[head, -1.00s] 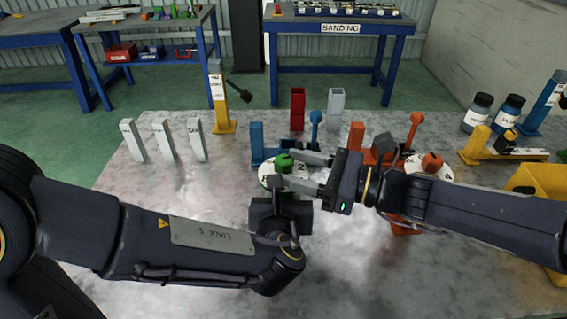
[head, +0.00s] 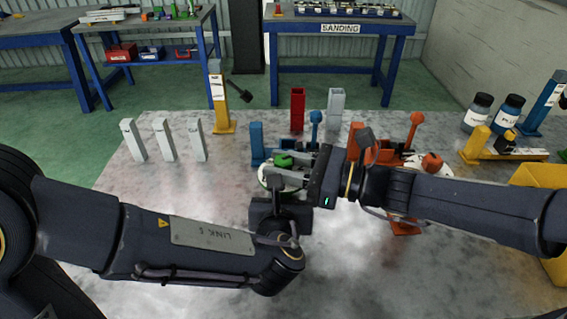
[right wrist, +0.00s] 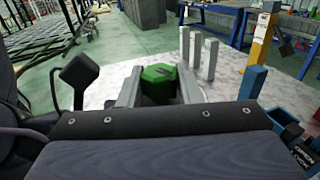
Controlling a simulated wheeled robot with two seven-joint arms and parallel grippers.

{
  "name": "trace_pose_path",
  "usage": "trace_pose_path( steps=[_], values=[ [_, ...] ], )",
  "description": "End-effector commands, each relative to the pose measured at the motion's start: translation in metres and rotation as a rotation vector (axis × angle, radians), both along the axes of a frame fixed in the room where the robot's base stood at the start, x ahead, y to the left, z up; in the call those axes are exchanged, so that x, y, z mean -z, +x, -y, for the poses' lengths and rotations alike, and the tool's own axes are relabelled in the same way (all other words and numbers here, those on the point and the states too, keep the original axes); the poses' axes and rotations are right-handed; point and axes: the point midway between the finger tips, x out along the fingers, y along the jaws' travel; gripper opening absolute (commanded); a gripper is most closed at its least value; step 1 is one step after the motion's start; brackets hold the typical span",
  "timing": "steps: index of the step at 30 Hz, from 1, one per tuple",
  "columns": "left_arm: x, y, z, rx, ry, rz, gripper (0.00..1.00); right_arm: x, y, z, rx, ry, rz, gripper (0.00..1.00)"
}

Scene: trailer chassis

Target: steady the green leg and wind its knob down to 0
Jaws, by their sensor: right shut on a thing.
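The green knob (head: 283,160) sits over a round white dial (head: 268,178) in the middle of the table. My right gripper (head: 290,170) is shut on the knob; in the right wrist view the green knob (right wrist: 160,84) sits between its two grey fingers. My left gripper (head: 278,212) is just in front of the dial, below the knob. Its fingers and whatever they touch are hidden, so I cannot tell whether it is open. The green leg under the dial is hidden by my grippers. The dial's marks cannot be read.
An orange unit with an orange knob (head: 432,161) stands to the right, partly behind my right arm. A blue post (head: 257,143) stands close behind left of the dial. White blocks (head: 163,140) stand at the left. A yellow bin (head: 540,190) is at the right edge.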

Motion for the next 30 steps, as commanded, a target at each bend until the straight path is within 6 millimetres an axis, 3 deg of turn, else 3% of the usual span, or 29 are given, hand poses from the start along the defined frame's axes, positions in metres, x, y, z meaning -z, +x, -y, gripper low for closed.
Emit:
trace_pose_path(
  steps=[6, 14, 15, 18, 30],
  values=[
    [-0.0002, 0.0, 0.0002, 0.001, -0.001, 0.0, 0.0, -0.0005, 0.0011, 0.0006, -0.105, 0.001, 0.0, 0.09],
    [-0.0002, -0.0002, 0.0001, 0.0, 0.0, 0.0, 0.0, -0.0007, 0.0006, 0.0007, -0.108, 0.001, 0.0, 0.09],
    [-0.0002, -0.0001, 0.0, 0.0, 0.0, 0.0, 0.0, -0.0007, 0.0006, 0.0007, -0.108, 0.001, 0.0, 0.37],
    [-0.0001, -0.0001, 0.0, 0.0, 0.0, 0.0, 0.0, -0.0005, 0.0005, 0.0007, -0.108, 0.001, 0.0, 0.5],
    [-0.0002, 0.0, -0.0001, 0.0, 0.0, 0.0, 0.0, -0.008, 0.0002, 0.0004, -0.109, 0.0, 0.003, 0.52]
  ],
)
